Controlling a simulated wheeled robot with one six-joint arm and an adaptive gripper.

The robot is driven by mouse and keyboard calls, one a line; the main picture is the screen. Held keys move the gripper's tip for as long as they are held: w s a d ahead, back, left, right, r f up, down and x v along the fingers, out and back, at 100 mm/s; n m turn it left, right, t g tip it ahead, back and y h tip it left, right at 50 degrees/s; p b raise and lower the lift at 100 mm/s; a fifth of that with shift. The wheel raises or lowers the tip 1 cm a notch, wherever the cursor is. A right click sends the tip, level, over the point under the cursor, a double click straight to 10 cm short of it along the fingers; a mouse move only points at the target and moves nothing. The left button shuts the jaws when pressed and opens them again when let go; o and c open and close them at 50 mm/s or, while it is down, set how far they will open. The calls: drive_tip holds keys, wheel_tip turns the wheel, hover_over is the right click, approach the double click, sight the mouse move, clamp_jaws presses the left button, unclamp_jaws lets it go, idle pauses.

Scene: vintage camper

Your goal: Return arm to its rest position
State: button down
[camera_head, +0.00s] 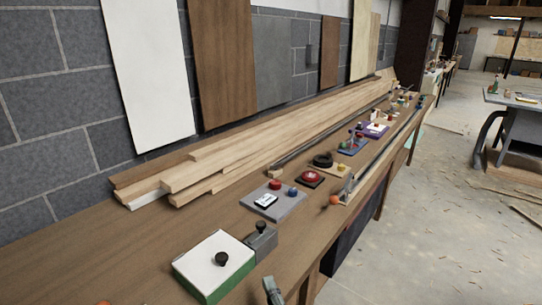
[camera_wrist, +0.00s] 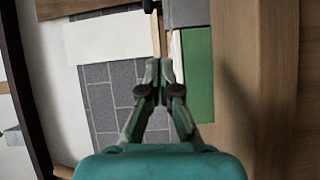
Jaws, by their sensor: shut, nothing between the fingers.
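My gripper (camera_wrist: 159,70) shows in the wrist view with its two fingers together and nothing between them. In the head view a small grey part of it (camera_head: 271,290) shows at the bottom edge, by the front edge of the workbench (camera_head: 130,245). A green box with a white top and black knob (camera_head: 213,262) stands on the bench, left of my gripper. Its green side (camera_wrist: 198,75) shows just right of the fingertips in the wrist view, apart from them as far as I can tell.
A small grey box with a black knob (camera_head: 261,238) stands behind the green box. Farther along are a grey button board (camera_head: 273,206), a red button (camera_head: 309,178) and several gadgets. Planks (camera_head: 215,172) lie along the block wall (camera_head: 45,120). The floor (camera_head: 430,235) at right is mostly open.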

drive_tip(key=s+d+f+m+h, duration=0.2)
drive_tip(key=s+d+f+m, duration=0.35)
drive_tip(key=s, duration=0.35)
drive_tip(key=s+d+f+m+h, duration=0.1)
drive_tip(key=s+d+f+m, duration=0.3)
drive_tip(key=s+d+f, duration=0.45)
drive_tip(key=s+d+r+m+g+h, duration=0.1)
drive_tip(key=s+m, duration=0.4)
drive_tip(key=s, duration=0.6)
drive_tip(key=s+d+r+m+g+h, duration=0.1)
drive_tip(key=s+d+r+m, duration=0.2)
drive_tip(key=s, duration=0.9)
drive_tip(key=d+m, duration=0.1)
drive_tip(key=m, duration=0.2)
drive_tip(key=shift+h, duration=0.4)
drive_tip(key=shift+s+m, duration=0.1)
drive_tip(key=shift+m, duration=0.15)
